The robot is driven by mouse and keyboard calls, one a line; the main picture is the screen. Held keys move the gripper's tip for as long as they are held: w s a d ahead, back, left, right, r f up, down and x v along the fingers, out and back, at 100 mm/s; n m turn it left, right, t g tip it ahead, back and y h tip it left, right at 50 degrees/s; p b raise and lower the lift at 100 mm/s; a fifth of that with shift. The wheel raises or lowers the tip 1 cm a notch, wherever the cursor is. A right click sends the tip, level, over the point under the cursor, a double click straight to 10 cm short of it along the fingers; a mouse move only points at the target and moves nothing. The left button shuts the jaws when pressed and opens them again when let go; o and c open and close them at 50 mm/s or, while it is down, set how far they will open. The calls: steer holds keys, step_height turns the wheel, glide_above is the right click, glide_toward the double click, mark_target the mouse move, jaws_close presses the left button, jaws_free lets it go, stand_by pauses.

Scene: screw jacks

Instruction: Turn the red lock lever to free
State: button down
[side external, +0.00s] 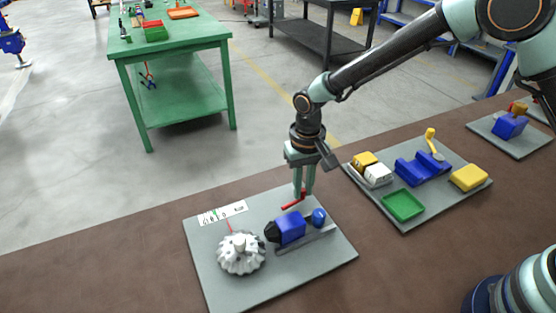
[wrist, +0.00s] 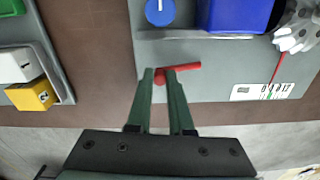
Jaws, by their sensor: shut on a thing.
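The red lock lever (side external: 291,203) is a short bar at the back side of the blue block (side external: 291,228) on the near grey board (side external: 330,262). My gripper (side external: 304,193) points down at the lever's right end. In the wrist view the red lever (wrist: 188,68) lies nearly level, its right end slightly higher. My gripper (wrist: 160,72) is shut on its left part, with one finger on each side. The fingertips hide some of the lever. The free end shows to the right of the fingers. I cannot read any lock or free marking.
A blue knob (side external: 319,216) sits at the block's right end. A white ridged gear (side external: 241,254) and a number scale (side external: 222,212) with a red pointer stand to the left. A second board (side external: 445,197) with a green tray (side external: 403,205) and yellow blocks lies to the right.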

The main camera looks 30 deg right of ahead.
mark_target(305, 191)
steer(key=shift+s+r+m, duration=0.1)
steer(key=shift+s+m, duration=0.2)
steer(key=shift+m, duration=0.5)
steer(key=c, duration=0.8)
jaws_free()
step_height(305, 191, up, 12)
